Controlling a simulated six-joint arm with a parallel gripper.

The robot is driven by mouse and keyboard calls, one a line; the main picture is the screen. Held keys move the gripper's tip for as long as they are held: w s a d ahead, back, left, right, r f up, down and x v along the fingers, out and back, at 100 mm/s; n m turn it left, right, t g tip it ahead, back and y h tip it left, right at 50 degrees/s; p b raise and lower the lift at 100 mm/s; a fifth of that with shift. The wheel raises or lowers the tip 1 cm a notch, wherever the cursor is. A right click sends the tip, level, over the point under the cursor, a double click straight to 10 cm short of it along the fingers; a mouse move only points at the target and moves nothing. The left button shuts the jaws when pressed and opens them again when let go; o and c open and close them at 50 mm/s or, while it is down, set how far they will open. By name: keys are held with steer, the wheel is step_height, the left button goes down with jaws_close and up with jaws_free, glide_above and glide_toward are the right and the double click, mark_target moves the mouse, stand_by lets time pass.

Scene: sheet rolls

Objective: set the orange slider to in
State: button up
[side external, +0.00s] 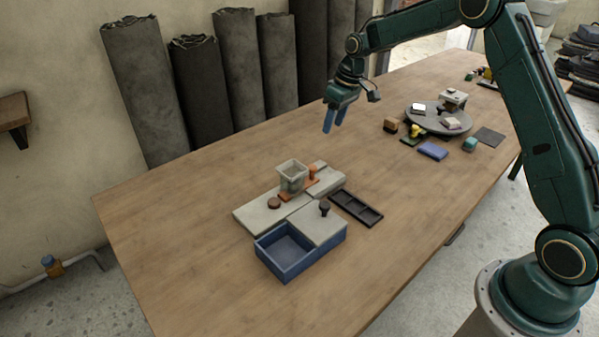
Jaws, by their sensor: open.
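The orange slider (312,172) is a small upright orange knob on the grey block assembly in the middle of the table. I cannot tell from this view how far in or out the slider is. My gripper (333,122) is open and empty, with blue fingers pointing down. It hangs above the table, behind and slightly right of the slider, apart from everything.
A blue open box (284,265) with a grey lid (318,224) stands in front. A black compartment tray (356,208) lies to its right. A round grey turntable (424,117) holds small items at back right. Dark sheet rolls (140,90) stand along the wall. The left table is clear.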

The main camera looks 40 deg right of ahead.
steer(key=w+a+r+m+g+h, duration=0.1)
steer(key=w+a+m+g+h, duration=0.2)
steer(key=m, duration=0.9)
steer(key=shift+t+y, duration=0.5)
steer(key=shift+y, duration=0.1)
steer(key=f, duration=1.3)
steer(key=shift+s+a+f, duration=0.1)
steer(key=shift+s+a, duration=0.2)
steer(key=shift+s, duration=0.05)
steer(key=d, duration=0.3)
steer(key=shift+f, duration=0.25)
steer(key=s+r+n, duration=0.1)
steer(key=s+r, duration=0.1)
steer(key=r, duration=0.9)
steer(key=s+a+r+n+t, duration=0.1)
steer(key=s+r, duration=0.2)
steer(key=r, duration=0.8)
steer(key=shift+s+a+r, duration=0.15)
steer(key=shift+a+r, duration=0.1)
steer(key=shift+r, duration=0.1)
